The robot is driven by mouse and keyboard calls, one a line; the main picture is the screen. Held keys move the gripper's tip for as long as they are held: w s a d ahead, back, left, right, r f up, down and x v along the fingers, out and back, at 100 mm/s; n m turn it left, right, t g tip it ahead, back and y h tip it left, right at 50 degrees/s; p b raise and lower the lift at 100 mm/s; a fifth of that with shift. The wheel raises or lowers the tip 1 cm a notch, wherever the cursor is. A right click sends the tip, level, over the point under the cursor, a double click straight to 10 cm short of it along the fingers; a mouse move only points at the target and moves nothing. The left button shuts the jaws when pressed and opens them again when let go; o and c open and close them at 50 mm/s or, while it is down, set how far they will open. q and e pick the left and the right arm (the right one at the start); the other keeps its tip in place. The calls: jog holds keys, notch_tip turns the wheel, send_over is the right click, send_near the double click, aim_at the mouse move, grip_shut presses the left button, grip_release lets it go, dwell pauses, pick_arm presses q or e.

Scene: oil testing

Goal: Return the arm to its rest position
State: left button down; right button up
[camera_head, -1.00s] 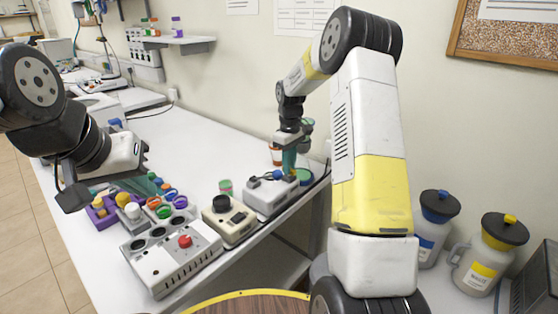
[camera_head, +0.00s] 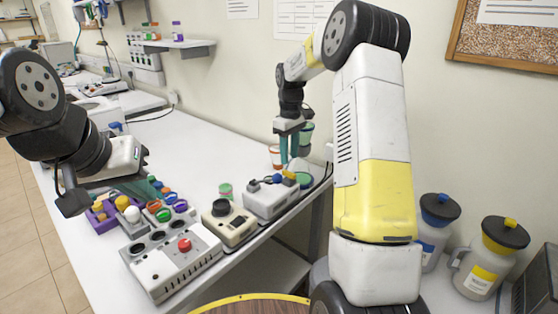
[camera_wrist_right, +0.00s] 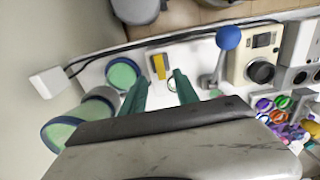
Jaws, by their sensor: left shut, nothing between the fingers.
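My right gripper (camera_head: 290,150) hangs with its teal fingers pointing down above the white device (camera_head: 268,202) near the table's back right. In the right wrist view my right gripper (camera_wrist_right: 160,82) has its fingers apart, with nothing held between them. The white device has a blue knob (camera_head: 277,179) and a yellow piece (camera_head: 289,175). The knob (camera_wrist_right: 228,38) and yellow piece (camera_wrist_right: 159,66) also show in the right wrist view. My left gripper (camera_head: 156,186) is low at the left, close to the coloured caps; its teal fingers are together and partly hidden by the wrist.
A beige device with a black dial (camera_head: 228,223) and a white block with a red button (camera_head: 172,262) stand along the table front. Green-lidded and orange containers (camera_head: 304,178) (camera_head: 275,157) stand near the right gripper. A purple rack (camera_head: 104,215) is at left.

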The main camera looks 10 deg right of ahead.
jog(key=shift+r, duration=1.1)
jog(key=shift+s+r, duration=0.15)
jog(key=shift+r, duration=0.05)
jog(key=s+a+r+m+t, duration=0.3)
jog(key=s+r, duration=0.9)
jog(key=s, duration=0.3)
jog(key=s+a+f+m+t+y, duration=0.1)
jog(key=s+a+m+t+y, duration=0.1)
jog(key=s, duration=1.5)
jog(key=shift+a+f+m+t, duration=0.2)
jog(key=shift+m+t, duration=0.4)
jog(key=shift+m, duration=0.5)
jog(key=shift+s, duration=0.1)
